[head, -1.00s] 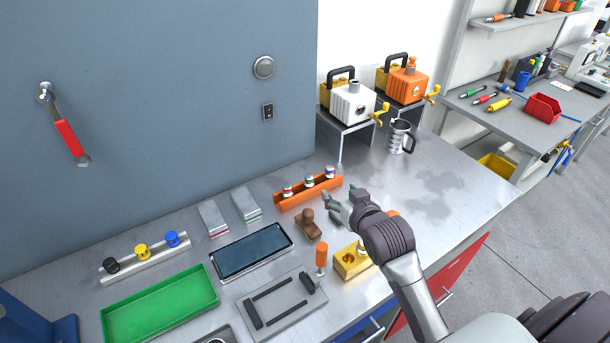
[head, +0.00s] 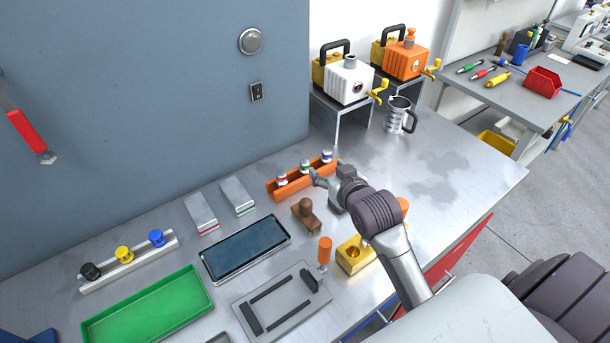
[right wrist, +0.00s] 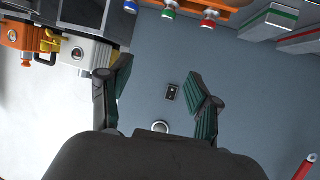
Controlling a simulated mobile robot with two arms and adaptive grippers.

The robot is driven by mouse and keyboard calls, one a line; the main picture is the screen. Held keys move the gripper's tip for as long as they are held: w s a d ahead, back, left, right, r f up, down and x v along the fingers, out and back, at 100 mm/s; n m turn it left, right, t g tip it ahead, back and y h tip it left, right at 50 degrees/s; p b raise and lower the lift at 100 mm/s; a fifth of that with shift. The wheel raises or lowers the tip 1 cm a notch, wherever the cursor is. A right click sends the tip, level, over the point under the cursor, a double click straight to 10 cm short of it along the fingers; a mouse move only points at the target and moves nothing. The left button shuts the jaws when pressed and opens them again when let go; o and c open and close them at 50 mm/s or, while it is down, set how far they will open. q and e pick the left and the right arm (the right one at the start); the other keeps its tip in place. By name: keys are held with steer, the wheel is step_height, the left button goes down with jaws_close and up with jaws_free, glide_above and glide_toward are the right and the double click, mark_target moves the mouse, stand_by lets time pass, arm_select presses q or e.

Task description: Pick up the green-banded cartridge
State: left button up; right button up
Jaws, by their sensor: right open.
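The green-banded cartridge (head: 305,167) stands upright, white with a green band, in the middle of an orange rack (head: 274,192). A red-banded cartridge (head: 282,180) stands to its left and a blue-banded one (head: 327,157) to its right. My right gripper (head: 324,183) is open and empty, just in front of the rack's right half. In the right wrist view its spread fingers (right wrist: 157,75) show apart. There the green-banded cartridge (right wrist: 168,11) is at the top edge, beyond the fingertips, partly cut off. My left gripper is not in view.
A brown-handled stamp (head: 306,214) and an orange-handled tool (head: 325,252) stand near the gripper, with a yellow block (head: 354,256) in front. Two grey-white boxes (head: 238,196) (head: 201,213) lie left of the rack. The bench to the right is mostly clear.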

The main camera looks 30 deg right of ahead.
steer(key=b, duration=0.5)
glide_toward(307, 166)
steer(key=x, duration=0.2)
steer(key=p+x, duration=0.1)
steer(key=x, duration=0.1)
steer(key=shift+w+d+f, duration=0.15)
steer(key=shift+f, duration=0.2)
steer(key=shift+w, duration=0.25)
steer(key=p+x, duration=0.1)
steer(key=x, duration=0.3)
steer(key=shift+w, duration=0.45)
jaws_close()
